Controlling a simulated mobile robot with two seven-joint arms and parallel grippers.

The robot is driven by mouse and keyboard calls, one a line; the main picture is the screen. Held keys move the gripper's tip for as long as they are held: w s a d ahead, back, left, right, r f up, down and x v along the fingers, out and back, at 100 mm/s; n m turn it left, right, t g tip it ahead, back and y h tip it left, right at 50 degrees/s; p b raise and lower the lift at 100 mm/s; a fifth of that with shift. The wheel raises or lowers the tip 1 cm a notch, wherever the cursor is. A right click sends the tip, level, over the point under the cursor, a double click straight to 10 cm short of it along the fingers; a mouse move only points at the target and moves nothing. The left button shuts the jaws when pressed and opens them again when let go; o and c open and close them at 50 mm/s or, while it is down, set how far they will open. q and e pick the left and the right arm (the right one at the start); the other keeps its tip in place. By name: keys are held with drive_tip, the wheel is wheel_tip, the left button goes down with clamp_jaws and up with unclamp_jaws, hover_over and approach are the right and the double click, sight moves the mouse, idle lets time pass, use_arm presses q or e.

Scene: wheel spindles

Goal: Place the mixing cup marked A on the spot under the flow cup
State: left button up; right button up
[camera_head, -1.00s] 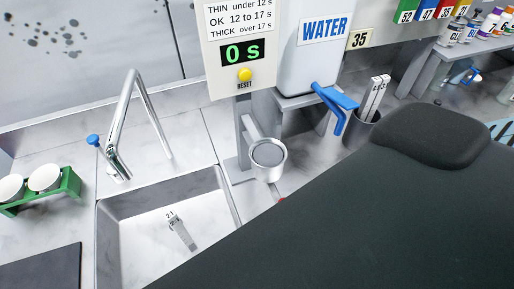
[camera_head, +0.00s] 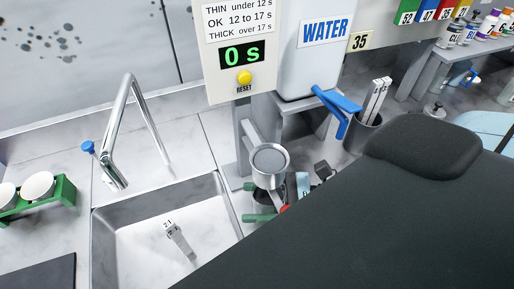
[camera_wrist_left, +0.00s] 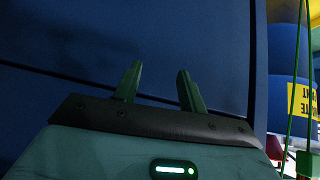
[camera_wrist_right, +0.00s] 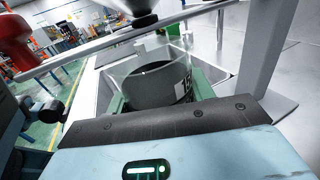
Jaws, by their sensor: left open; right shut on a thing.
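The flow cup (camera_head: 268,160) is a metal cup on an arm of the timer stand. The mixing cup (camera_wrist_right: 158,85) is clear-walled with dark grey contents and a partly seen dark mark on its side. My right gripper (camera_head: 256,202) has its green fingers shut around it, just below the flow cup in the head view. In the right wrist view the flow cup's tapered underside (camera_wrist_right: 138,8) hangs over the mixing cup's far rim. The spot is hidden; I cannot tell whether the cup touches it. My left gripper (camera_wrist_left: 157,85) is open and empty, facing a dark blue surface.
A steel sink (camera_head: 155,240) with a small labelled tag lies left of the stand. A water container (camera_head: 312,60) with a blue tap and a holder of sticks (camera_head: 362,135) stand to the right. My dark arm covers the lower right.

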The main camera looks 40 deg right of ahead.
sight(257, 208)
drive_tip(key=shift+w+f, duration=0.25)
drive_tip(key=shift+w, duration=0.05)
drive_tip(key=shift+f, duration=1.5)
drive_tip(key=shift+f, duration=0.1)
drive_tip(key=shift+f, duration=0.1)
drive_tip(key=o, duration=1.1)
drive_tip(key=shift+c, duration=0.2)
drive_tip(key=shift+r, duration=0.2)
drive_tip(key=v, duration=1.2)
drive_tip(key=shift+d+b, duration=0.1)
drive_tip(key=shift+b, duration=0.2)
